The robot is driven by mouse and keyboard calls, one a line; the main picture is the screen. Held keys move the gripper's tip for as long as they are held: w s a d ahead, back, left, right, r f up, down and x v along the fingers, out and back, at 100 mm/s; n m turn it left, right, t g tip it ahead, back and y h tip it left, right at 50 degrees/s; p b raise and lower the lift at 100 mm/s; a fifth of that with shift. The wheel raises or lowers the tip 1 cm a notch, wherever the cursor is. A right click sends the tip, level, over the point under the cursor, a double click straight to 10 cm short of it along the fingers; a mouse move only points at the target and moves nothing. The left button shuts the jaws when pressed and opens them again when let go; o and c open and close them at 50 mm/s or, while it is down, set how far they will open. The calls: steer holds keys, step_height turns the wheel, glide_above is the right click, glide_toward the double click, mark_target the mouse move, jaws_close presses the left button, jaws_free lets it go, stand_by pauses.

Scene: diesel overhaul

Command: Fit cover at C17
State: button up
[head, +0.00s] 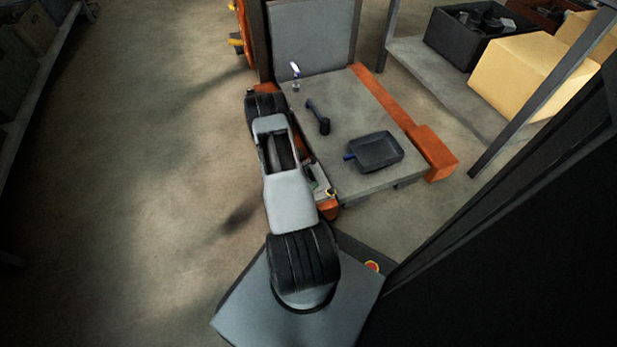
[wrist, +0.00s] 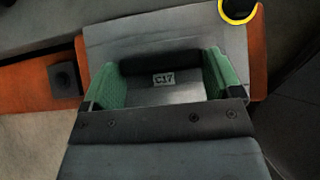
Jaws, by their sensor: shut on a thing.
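In the wrist view my gripper (wrist: 162,66) has its green pads on either end of a dark bar, shut on it. The bar appears to belong to the cover, but where the cover's edges lie is unclear. A small label reading C17 (wrist: 163,79) shows between the pads on a grey surface. A grey metal plate (wrist: 165,34) lies around and beyond the bar; I cannot tell whether the cover touches it. In the head view my arm hides most of the gripper.
A round dark part with a yellow rim (wrist: 238,10) is close by at upper right. Orange framing (wrist: 40,84) runs at the left. In the head view, a grey bench top (head: 350,112) holds a dark tray (head: 374,151), a dark tool (head: 318,116) and a small bottle (head: 295,77).

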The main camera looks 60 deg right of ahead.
stand_by(0.4)
steer(key=o, duration=1.1)
steer(key=shift+c, duration=0.2)
